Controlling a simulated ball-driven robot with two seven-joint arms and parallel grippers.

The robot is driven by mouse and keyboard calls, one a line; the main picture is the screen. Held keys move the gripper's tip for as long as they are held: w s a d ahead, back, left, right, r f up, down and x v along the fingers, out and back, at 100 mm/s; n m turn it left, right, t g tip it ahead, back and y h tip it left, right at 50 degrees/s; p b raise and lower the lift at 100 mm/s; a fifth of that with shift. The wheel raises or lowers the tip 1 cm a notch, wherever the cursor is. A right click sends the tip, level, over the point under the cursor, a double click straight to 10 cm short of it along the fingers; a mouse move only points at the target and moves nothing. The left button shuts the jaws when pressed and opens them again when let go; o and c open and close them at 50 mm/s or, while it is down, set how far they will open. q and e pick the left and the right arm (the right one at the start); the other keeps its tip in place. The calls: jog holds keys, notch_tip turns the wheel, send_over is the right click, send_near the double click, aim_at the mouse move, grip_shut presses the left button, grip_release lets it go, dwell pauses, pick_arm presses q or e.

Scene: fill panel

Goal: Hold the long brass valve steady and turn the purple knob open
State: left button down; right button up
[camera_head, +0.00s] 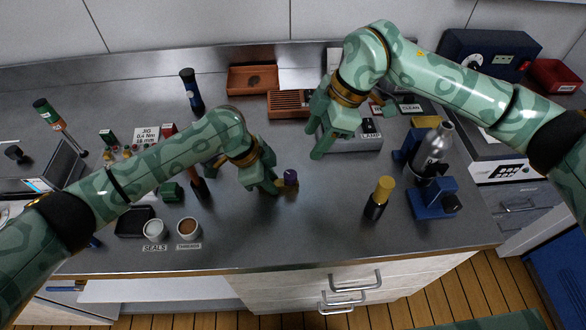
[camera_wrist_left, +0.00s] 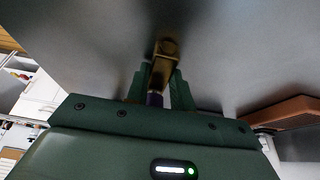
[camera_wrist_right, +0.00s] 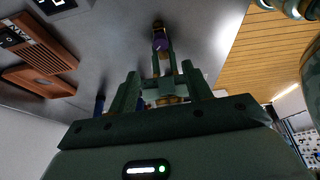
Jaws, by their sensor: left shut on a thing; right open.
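The long brass valve (camera_head: 287,188) is on the bench with its purple knob (camera_head: 290,176) at the top. My left gripper (camera_head: 272,183) is shut on the valve from the left. In the left wrist view the brass body (camera_wrist_left: 164,60) shows past the fingertips, with a bit of purple between the fingers. My right gripper (camera_head: 328,141) is open and empty, above the bench behind and to the right of the valve. In the right wrist view the purple knob (camera_wrist_right: 160,42) is ahead of the open fingers, apart from them. The left fingers hide part of the valve.
A black bottle with a gold cap (camera_head: 378,198) and a blue stand with a grey bottle (camera_head: 433,152) are to the right. A labelled grey box (camera_head: 365,143) is behind, near my right gripper. Two small cups (camera_head: 188,228) stand front left. The bench front before the valve is clear.

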aim_at(291, 174)
jog(key=shift+m, duration=0.3)
jog(key=x, duration=1.2)
jog(key=c, duration=1)
